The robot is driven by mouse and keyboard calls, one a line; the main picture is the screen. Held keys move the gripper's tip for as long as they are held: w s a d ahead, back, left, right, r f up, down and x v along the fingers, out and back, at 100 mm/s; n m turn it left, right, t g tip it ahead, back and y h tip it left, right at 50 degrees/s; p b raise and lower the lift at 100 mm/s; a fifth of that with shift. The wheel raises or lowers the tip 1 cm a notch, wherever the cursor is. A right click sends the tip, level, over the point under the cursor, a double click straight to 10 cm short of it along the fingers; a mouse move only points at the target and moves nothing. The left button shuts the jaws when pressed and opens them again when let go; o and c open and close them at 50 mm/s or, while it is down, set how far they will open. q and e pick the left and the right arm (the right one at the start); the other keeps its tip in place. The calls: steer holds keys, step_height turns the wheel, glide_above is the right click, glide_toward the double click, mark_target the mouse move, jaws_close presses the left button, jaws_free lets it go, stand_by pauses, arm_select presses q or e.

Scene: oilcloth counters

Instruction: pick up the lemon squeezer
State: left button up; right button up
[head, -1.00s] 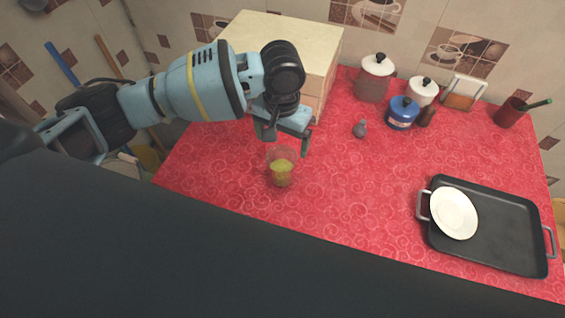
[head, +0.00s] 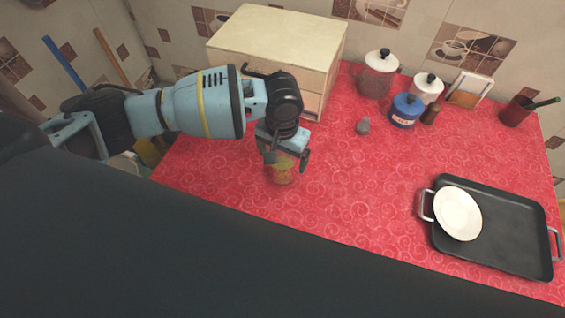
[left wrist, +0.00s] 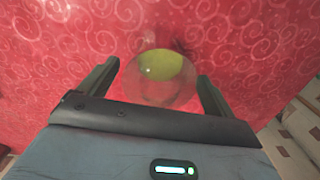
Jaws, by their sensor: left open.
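A clear, see-through vessel with a yellow-green part, which I take to be the lemon squeezer (head: 282,176), stands on the red counter. My left gripper (head: 288,158) is open right above it and hides its upper part in the head view. In the left wrist view the lemon squeezer (left wrist: 161,82) shows between the two open fingers of my left gripper (left wrist: 158,72). Neither finger is clearly touching it. My right gripper is not in view.
A pale wooden box (head: 275,38) stands behind my left arm. Jars (head: 377,75), a blue canister (head: 404,111) and a small grey object (head: 363,126) stand further back. A black tray (head: 500,225) holds a white plate (head: 458,213) at right. The middle counter (head: 360,190) is clear.

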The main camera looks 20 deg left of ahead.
arm_select(q)
steer(key=c, duration=1.1)
steer(key=shift+r, duration=0.1)
steer(key=shift+r, duration=0.8)
steer(key=shift+d+r, duration=0.25)
steer(key=shift+r, duration=0.85)
steer(key=s+d, duration=0.2)
steer(key=d, duration=0.2)
steer(key=s+d, duration=0.3)
steer(key=d, duration=0.1)
steer(key=s+d+r, duration=0.1)
steer(key=s+d, duration=0.2)
steer(key=d, duration=0.2)
steer(key=shift+s+d+p, duration=0.1)
steer(key=shift+s+p, duration=0.05)
steer(key=shift+p, duration=0.25)
